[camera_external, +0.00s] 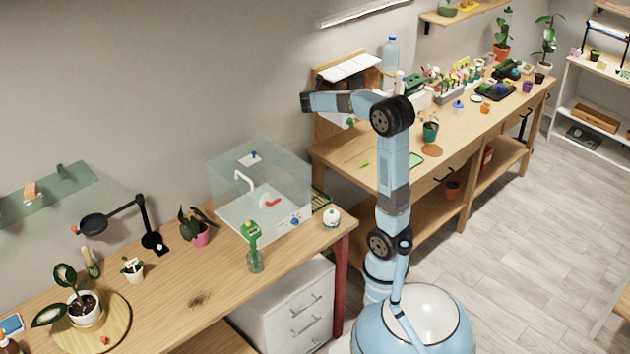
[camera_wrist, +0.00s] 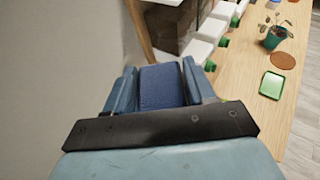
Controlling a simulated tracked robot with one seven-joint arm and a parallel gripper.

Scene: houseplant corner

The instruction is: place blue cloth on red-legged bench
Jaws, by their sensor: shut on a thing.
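The blue cloth (camera_wrist: 162,92) shows in the wrist view as a dark blue textured block between the two fingers of my gripper (camera_wrist: 160,80). My gripper is shut on it. In the external view my gripper (camera_external: 309,103) is raised, pointing left near the wall, between the two benches. I cannot make out the cloth there. The red-legged bench (camera_external: 165,315) is the wooden one at front left, with a red leg (camera_external: 340,270) at its right end. My gripper is higher than its top.
The bench holds a clear tank (camera_external: 260,180) with a tap, a green-topped bottle (camera_external: 255,255), potted plants, a black lamp (camera_external: 150,235) and a round board (camera_external: 118,315). Bare wood shows around a dark soil patch (camera_external: 199,299). A second, crowded bench (camera_external: 385,180) stands behind.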

